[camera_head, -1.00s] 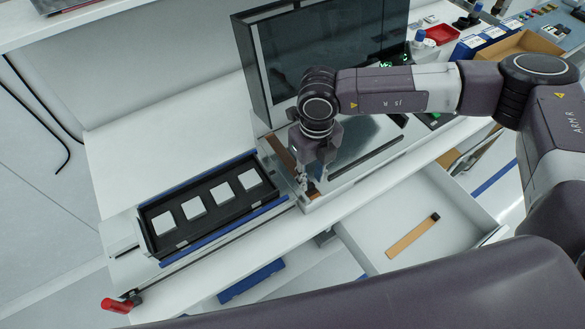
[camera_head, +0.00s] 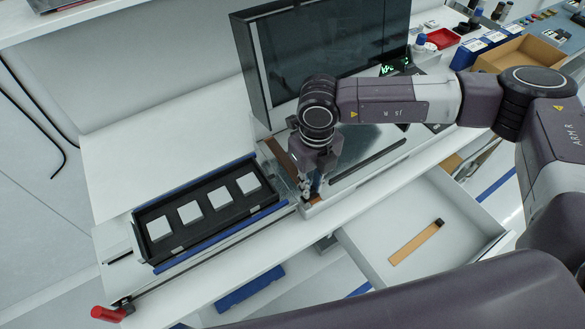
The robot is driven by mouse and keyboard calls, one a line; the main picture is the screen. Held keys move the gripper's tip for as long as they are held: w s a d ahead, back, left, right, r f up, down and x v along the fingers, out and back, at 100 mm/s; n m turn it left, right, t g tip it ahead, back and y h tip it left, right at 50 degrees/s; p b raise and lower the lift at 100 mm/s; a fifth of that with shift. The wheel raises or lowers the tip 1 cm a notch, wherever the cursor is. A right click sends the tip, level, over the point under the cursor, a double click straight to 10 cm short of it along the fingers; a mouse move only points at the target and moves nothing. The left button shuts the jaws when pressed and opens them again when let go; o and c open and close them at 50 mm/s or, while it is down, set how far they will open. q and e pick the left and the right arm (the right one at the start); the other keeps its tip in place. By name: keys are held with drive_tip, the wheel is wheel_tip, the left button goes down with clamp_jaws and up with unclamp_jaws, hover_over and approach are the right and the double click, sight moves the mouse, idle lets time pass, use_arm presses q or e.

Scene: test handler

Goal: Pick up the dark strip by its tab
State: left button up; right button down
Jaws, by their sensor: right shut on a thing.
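A dark brown strip (camera_head: 279,153) lies along the left side of the test machine's bed, running toward the machine's front edge. My right gripper (camera_head: 309,191) points down over the strip's near end and is shut on its tab, as far as I can tell. The fingers hide most of the tab; a small orange-brown patch shows just below them. I cannot tell whether the strip is lifted off the bed. My left gripper is not in view.
A black tray (camera_head: 214,225) with several white squares sits left of the machine. A dark upright screen (camera_head: 330,55) stands behind my wrist. An open drawer (camera_head: 375,240) at the front right holds a tan strip (camera_head: 417,243) with a dark end. A red handle (camera_head: 106,314) sticks out at lower left.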

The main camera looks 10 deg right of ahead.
drive_tip(key=shift+r+p, duration=1)
drive_tip(key=shift+r, duration=1.45)
